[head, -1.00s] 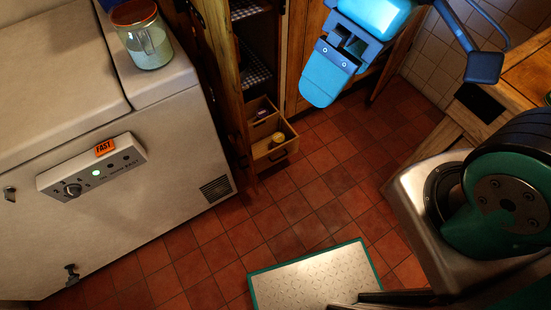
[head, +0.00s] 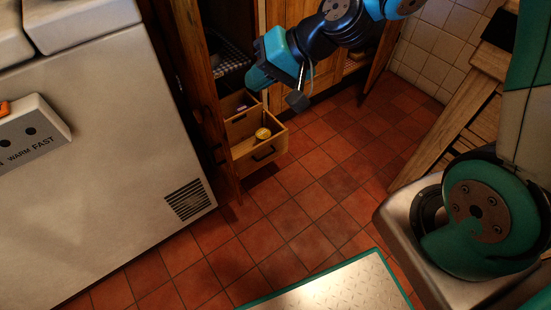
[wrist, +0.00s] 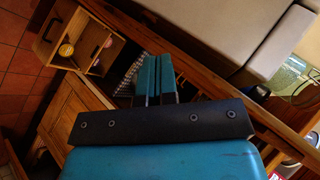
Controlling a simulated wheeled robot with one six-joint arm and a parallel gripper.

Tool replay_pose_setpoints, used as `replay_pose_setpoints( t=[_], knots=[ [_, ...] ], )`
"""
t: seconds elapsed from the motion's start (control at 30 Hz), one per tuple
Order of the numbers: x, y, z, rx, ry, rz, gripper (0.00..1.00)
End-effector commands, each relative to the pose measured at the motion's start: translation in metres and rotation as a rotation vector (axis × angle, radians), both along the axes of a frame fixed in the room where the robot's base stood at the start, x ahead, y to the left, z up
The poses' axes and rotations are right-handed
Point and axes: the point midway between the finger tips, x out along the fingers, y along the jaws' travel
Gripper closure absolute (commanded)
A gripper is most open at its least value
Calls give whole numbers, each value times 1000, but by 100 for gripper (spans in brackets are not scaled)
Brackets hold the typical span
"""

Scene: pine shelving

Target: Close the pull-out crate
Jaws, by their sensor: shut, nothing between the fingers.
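The pull-out crate (head: 270,158) is a light wooden box with a dark handle on its front. It stands pulled out low in the tall wooden cupboard, with a small yellow-topped item (head: 263,133) inside. In the wrist view the crate (wrist: 88,40) is at the upper left, with its handle at the far left end. My gripper (head: 256,80) is just above the back part of the crate in the head view, apart from the front handle. In the wrist view my gripper (wrist: 155,75) has its two teal fingers together, with nothing between them.
An open wooden cupboard door (head: 205,95) stands left of the crate, beside a white chest freezer (head: 100,150). Checked-lined shelves (head: 228,65) are above. The red tiled floor (head: 300,190) before the crate is clear. A wooden bench (head: 455,120) is at right.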

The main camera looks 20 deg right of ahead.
Motion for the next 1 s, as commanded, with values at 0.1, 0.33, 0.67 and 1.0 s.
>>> replay_pose_setpoints(
  t=[0.1,0.33,0.67,1.0],
  knots=[
    [26,-15,-90,78,16,-150,100],
    [66,-56,-221,213,32,-459,100],
    [90,-129,-391,348,46,-897,100],
    [95,-150,-430,376,44,-1025,100]
  ],
)
